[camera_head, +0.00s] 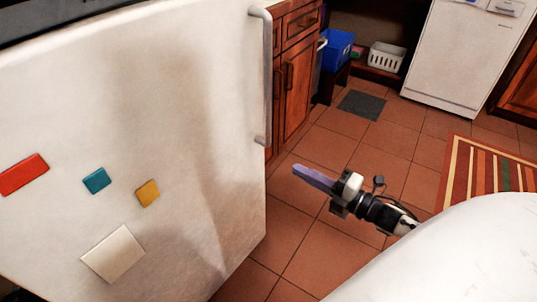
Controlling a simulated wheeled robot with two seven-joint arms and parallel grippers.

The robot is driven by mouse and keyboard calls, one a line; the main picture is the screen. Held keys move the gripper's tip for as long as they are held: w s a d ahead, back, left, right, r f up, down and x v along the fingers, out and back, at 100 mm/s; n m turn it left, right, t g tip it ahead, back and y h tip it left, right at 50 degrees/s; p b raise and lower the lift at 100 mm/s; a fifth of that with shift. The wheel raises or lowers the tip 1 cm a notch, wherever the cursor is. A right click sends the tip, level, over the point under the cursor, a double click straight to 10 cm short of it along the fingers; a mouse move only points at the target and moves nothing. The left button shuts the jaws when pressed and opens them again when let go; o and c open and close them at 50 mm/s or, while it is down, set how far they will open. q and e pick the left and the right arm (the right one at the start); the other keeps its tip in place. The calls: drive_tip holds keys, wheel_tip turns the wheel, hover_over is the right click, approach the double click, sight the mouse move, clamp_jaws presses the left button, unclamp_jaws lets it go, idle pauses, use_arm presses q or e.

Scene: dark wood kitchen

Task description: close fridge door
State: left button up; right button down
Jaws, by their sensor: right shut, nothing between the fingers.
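The white fridge door (165,115) fills the left of the head view, with its outer face toward me. Its grey vertical handle (267,80) is at the upper right edge of the door. Whether the door stands ajar is hard to tell, as the fridge body is not clearly seen. My right gripper (298,171) is shut and empty, its purple-grey fingers pointing left toward the door's right edge. It is apart from the door and the handle, over the tiled floor. My left gripper is not in view.
Red, teal and yellow magnets and a pale square (113,254) are on the door. Wooden cabinets (297,75) stand behind the handle. A blue bin (337,48), a white basket (386,57) and a white appliance (462,55) are at the back. A striped rug (490,175) lies right.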

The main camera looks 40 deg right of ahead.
sight(259, 148)
drive_tip(key=b+x, duration=0.2)
drive_tip(key=x, duration=0.9)
drive_tip(key=shift+w+a+f, duration=0.1)
drive_tip(key=shift+w, duration=0.1)
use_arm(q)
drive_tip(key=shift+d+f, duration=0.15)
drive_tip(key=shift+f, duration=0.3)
use_arm(e)
drive_tip(key=shift+w+a, duration=0.1)
drive_tip(key=shift+w, duration=0.05)
